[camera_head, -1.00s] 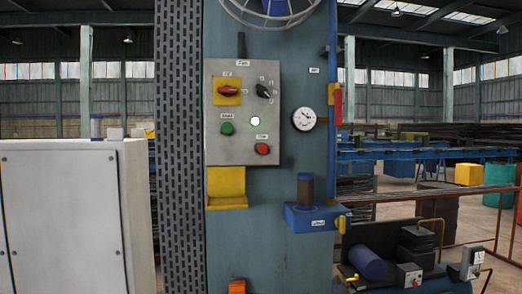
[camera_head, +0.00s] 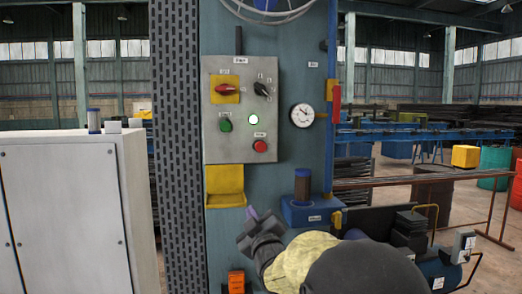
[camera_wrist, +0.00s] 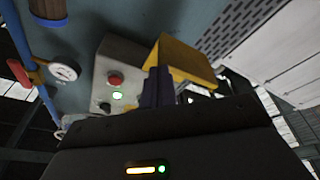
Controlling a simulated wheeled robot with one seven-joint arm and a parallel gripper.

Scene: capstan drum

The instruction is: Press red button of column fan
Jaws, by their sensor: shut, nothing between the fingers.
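The control panel (camera_head: 212,130) is a grey box on the blue column (camera_head: 290,200). Its round red button (camera_head: 260,146) is at the lower right, below a lit white-green lamp (camera_head: 253,119). The green button (camera_head: 225,125) is left of the lamp. The red button also shows in the wrist view (camera_wrist: 116,78), left of my fingers. My gripper (camera_head: 252,213) is below the panel, just right of the yellow tray, apart from the button. Its purple fingers are shut and empty, and they show together in the wrist view (camera_wrist: 157,88).
The yellow tray (camera_head: 224,198) juts out under the panel. A blue bracket with a brown cylinder (camera_head: 302,188) stands to the right, below a gauge (camera_head: 302,115). An orange box (camera_head: 236,283) is low on the column. A white cabinet (camera_head: 70,200) stands at left.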

